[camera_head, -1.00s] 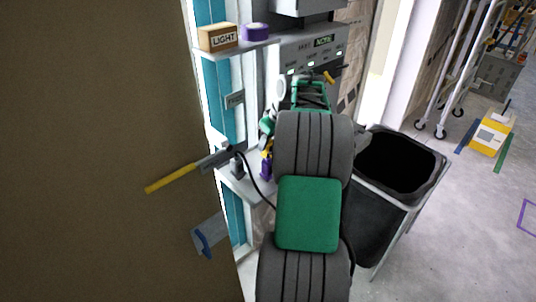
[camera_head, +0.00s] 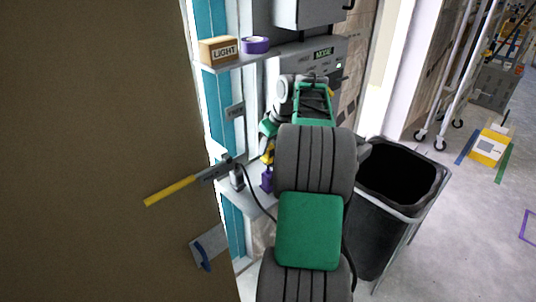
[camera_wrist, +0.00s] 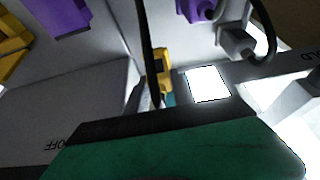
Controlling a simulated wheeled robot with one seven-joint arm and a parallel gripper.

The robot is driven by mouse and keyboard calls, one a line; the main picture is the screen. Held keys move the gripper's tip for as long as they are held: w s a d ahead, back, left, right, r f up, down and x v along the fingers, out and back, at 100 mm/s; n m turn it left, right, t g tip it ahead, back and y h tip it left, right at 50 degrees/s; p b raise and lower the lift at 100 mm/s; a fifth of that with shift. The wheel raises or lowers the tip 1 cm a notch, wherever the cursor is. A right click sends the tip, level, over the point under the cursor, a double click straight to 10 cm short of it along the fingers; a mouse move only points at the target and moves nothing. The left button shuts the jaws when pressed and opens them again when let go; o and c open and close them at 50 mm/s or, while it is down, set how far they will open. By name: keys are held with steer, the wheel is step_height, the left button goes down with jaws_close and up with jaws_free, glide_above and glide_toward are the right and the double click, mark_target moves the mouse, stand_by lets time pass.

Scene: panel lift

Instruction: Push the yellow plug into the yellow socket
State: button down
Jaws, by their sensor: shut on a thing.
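The yellow plug (camera_wrist: 160,66) shows as a small yellow piece near the middle of the wrist view, beside a black cable. My gripper (camera_wrist: 166,98) is shut on it, though the fingertips are mostly hidden behind the dark edge and green body in front. In the head view a yellow piece (camera_head: 268,154) shows just below my green wrist. Another yellow part (camera_wrist: 12,38), possibly the yellow socket, lies at the left edge of the wrist view, next to a purple part (camera_wrist: 58,15). It is apart from the plug. Their connecting faces are not visible.
A purple plug (camera_wrist: 196,8) and a grey plug (camera_wrist: 236,42) with a black cable stand close by. A panel marked OFF (camera_wrist: 75,110) is at the left. A shelf holds a LIGHT box (camera_head: 219,50) and purple tape (camera_head: 255,45). A black bin (camera_head: 395,185) stands right of my arm.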

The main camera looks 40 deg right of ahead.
steer(key=s+d+r, duration=0.1)
steer(key=s+r, duration=0.8)
steer(key=s, duration=0.5)
steer(key=shift+r+p, duration=0.35)
steer(key=shift+p, duration=0.1)
